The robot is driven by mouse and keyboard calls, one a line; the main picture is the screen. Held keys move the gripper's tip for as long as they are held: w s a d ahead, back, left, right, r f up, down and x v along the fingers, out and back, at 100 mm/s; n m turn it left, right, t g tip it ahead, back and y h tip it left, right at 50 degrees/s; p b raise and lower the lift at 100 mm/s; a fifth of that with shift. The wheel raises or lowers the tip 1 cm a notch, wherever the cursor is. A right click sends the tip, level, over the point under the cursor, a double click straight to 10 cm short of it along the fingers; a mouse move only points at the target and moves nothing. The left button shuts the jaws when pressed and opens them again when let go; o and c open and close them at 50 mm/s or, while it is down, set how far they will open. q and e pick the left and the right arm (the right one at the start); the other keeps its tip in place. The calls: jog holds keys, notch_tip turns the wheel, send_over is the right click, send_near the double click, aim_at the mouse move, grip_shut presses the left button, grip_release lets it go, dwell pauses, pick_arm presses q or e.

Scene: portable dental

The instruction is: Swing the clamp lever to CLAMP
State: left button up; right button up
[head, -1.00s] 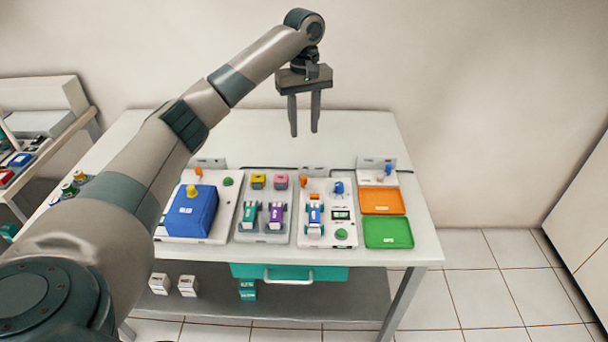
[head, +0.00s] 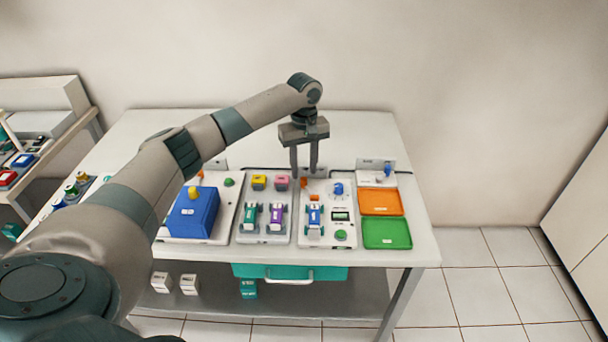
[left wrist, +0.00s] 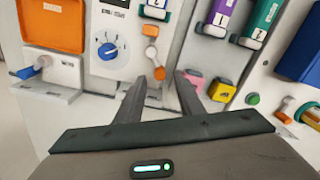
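An orange lever (head: 304,183) stands on the white panel with the blue knob; its label is too small to read. In the left wrist view the orange lever (left wrist: 152,52) lies just beyond my fingertips, roughly between their lines. My left gripper (head: 304,173) points down with its two fingers apart and empty, above the back of the panel. It also shows in the left wrist view (left wrist: 158,84). I cannot tell whether a finger touches the lever. My right gripper is not in view.
A blue dial knob (head: 338,188) and a blue-and-white handpiece (head: 314,214) are on the same panel. Left stands a rack (head: 264,236) with coloured pieces, then a blue box (head: 192,213). Right are an orange tray (head: 381,201) and a green tray (head: 388,233).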

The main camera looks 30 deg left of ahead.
aim_at(304, 179)
pick_arm(q)
notch_tip(304, 179, down, 3)
jog(key=shift+f, duration=0.45)
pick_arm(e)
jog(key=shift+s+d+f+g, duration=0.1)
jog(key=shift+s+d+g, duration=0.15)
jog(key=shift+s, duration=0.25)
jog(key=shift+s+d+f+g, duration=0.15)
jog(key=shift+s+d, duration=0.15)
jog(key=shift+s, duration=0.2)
pick_arm(q)
grip_shut()
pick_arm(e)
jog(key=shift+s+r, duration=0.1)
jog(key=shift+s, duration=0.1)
